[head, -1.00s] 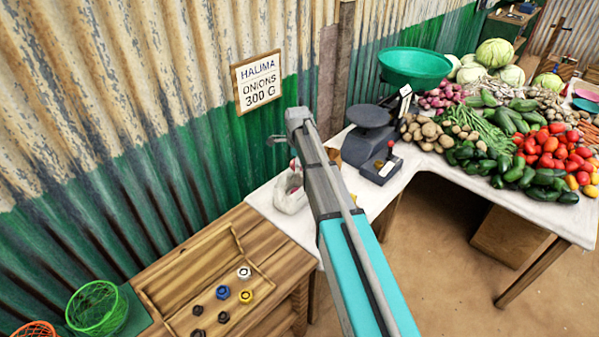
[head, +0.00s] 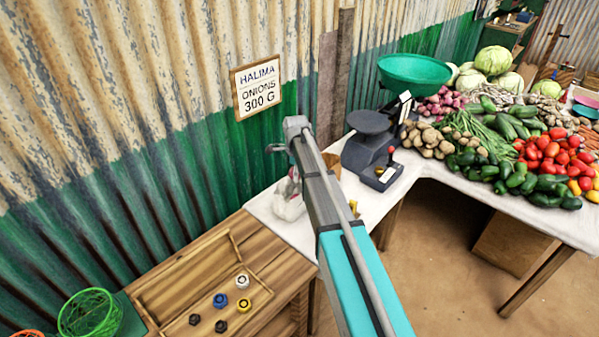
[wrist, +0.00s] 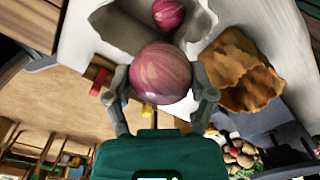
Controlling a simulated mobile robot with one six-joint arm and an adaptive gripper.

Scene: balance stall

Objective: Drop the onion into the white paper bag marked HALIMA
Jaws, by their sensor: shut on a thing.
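My gripper (wrist: 163,82) is shut on a purple-red onion (wrist: 160,73), with one finger on each side of it in the wrist view. The white paper bag (wrist: 117,27) lies just beyond the held onion, its mouth open. Another, smaller-looking onion (wrist: 168,13) shows inside it. In the head view the white bag (head: 288,208) stands on the white-covered table, partly hidden by my arm. No HALIMA mark on the bag can be read in either view. My fingers are mostly hidden in the head view.
A brown paper bag (wrist: 240,75) stands right beside the white bag. A scale (head: 372,145) with a green pan (head: 414,72) stands to the right. A HALIMA, ONIONS, 300 G sign (head: 257,87) hangs on the corrugated wall.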

